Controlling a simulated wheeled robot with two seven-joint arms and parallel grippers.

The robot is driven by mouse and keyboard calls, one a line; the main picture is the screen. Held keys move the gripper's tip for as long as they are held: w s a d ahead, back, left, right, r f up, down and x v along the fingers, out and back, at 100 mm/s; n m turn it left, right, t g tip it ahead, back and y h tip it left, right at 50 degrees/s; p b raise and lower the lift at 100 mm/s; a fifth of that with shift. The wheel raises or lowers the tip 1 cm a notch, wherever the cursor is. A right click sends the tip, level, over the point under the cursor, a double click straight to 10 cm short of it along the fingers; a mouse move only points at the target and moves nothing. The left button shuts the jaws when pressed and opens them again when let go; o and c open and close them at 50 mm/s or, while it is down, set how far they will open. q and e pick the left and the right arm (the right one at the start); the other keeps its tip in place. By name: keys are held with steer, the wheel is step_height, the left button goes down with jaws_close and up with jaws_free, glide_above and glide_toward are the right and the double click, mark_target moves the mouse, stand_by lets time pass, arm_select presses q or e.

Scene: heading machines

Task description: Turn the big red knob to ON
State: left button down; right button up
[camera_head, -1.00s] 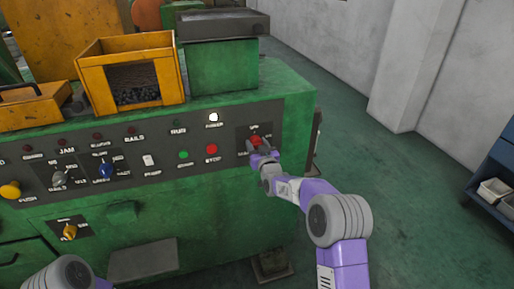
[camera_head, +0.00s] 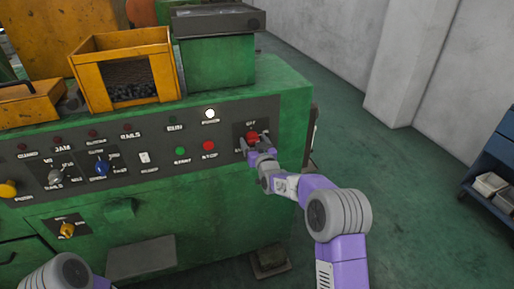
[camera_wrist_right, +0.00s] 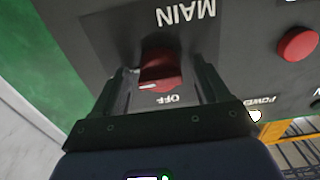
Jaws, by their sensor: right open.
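The big red knob (camera_head: 252,136) sits on a dark plate at the right end of the green machine's control panel. In the right wrist view the knob (camera_wrist_right: 160,70) shows between the two fingers of my right gripper (camera_wrist_right: 166,88), with the words MAIN and OFF upside down on either side of it. My right gripper (camera_head: 257,147) is open, one finger on each side of the knob. I see gaps beside the knob, but cannot tell whether a fingertip touches it. My left gripper is out of view; only part of my left arm shows at the bottom left.
A red stop button (camera_head: 209,146) and a green start button (camera_head: 180,150) are left of the knob. A white power lamp (camera_head: 210,113) glows above them. A yellow bin (camera_head: 88,72) stands on the machine. Open floor lies to the right, before a blue shelf (camera_head: 499,150).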

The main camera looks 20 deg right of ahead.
steer(key=s, duration=0.7)
steer(key=shift+p, duration=0.4)
steer(key=shift+d, duration=0.1)
steer(key=s+a+f+g+p, duration=0.1)
steer(key=s+f+g, duration=0.25)
steer(key=f, duration=0.35)
steer(key=s+a+f+m+g+y+p, duration=0.1)
steer(key=s+a+f+g, duration=0.1)
steer(key=s+f, duration=0.45)
steer(key=s+a+f+g, duration=0.1)
steer(key=s+f+g, duration=0.15)
steer(key=f, duration=0.65)
steer(key=s+a+f+g+y, duration=0.1)
steer(key=s+a+f+g, duration=0.1)
steer(key=s, duration=0.7)
steer(key=s+a+f+m+g+p, duration=0.1)
steer(key=s+a+f+g, duration=0.2)
steer(key=s, duration=0.6)
steer(key=s+a+f+g+y+p, duration=0.1)
steer(key=s+f+g, duration=0.3)
steer(key=s, duration=0.5)
steer(key=shift+s+a+f+m+g+y, duration=0.3)
steer(key=shift+a+f+m, duration=0.1)
steer(key=shift+a+f, duration=0.4)
